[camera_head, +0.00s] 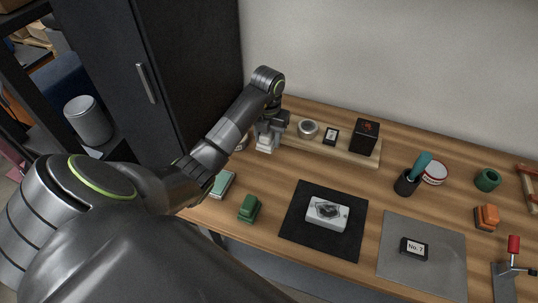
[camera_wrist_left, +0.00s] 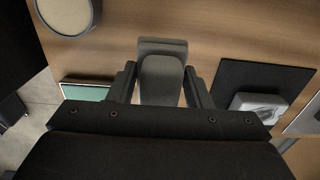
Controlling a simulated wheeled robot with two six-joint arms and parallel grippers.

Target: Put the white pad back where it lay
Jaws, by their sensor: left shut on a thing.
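My left gripper (camera_head: 267,139) is at the far left of the wooden table, beside the left end of the raised wooden board. It is shut on the white pad (camera_head: 265,147), which shows pale just below the fingers. In the left wrist view the pad (camera_wrist_left: 162,78) looks grey and stepped, between the two fingers of the gripper (camera_wrist_left: 161,88). I cannot tell whether the pad touches the table. My right gripper is not in view.
A round tin (camera_wrist_left: 66,10) is near the gripper. The board (camera_head: 332,151) carries a metal tin (camera_head: 308,129), a small card and a black box (camera_head: 365,136). A green block (camera_head: 249,208) and a black mat (camera_head: 292,224) with a white device (camera_head: 327,213) lie nearer.

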